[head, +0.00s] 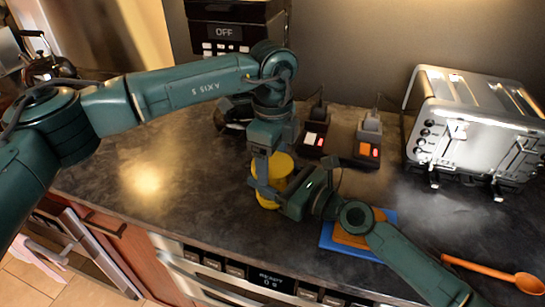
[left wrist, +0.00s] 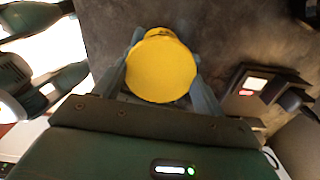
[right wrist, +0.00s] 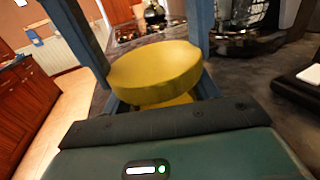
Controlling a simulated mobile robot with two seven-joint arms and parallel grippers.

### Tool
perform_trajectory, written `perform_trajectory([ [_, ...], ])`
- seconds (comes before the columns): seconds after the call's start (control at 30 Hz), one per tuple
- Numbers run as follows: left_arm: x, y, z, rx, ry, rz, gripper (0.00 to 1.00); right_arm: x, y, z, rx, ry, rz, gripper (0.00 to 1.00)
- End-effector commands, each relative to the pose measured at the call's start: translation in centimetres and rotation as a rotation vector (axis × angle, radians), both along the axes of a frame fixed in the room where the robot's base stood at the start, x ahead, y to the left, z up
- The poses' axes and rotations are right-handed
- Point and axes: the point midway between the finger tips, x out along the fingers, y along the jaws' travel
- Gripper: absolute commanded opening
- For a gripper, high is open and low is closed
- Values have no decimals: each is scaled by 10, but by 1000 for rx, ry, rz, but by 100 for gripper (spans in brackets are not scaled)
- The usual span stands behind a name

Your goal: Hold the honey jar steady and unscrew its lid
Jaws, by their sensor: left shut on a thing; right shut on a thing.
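The yellow honey jar (head: 268,200) stands upright on the dark counter; its round yellow lid (head: 283,165) is on top. My left gripper (head: 268,172) comes down from above with its fingers on either side of the lid, which fills the middle of the left wrist view (left wrist: 160,68). My right gripper (head: 283,193) reaches in low from the right, shut on the jar body. In the right wrist view the lid (right wrist: 155,72) sits above a partly hidden yellow body (right wrist: 175,100). The contact points are largely hidden.
A blue board (head: 335,240) with a brown item lies under my right arm. An orange spoon (head: 490,272) lies at the right. A shiny toaster (head: 475,125) and two small dark devices (head: 314,138) stand behind. The counter left of the jar is clear.

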Motion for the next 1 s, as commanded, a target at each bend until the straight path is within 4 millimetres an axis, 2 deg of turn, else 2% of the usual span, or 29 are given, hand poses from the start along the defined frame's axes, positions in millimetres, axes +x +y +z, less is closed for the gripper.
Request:
perform_trajectory([
  [0.1, 0, 0, 0, -1, 0, 240, 43, 0, -1, -1, -2, 1, -1, 0],
  [0.2, 0, 0, 1, -1, -1, 401, 43, 0, -1, -1, -2, 1, -1, 0],
  [0.33, 0, 0, 1, -1, -1, 518, 43, 0, 0, -1, -2, 1, -1, 0],
  [1.0, 0, 0, 1, -1, -1, 516, 43, 0, 0, -1, -2, 1, 0, 0],
])
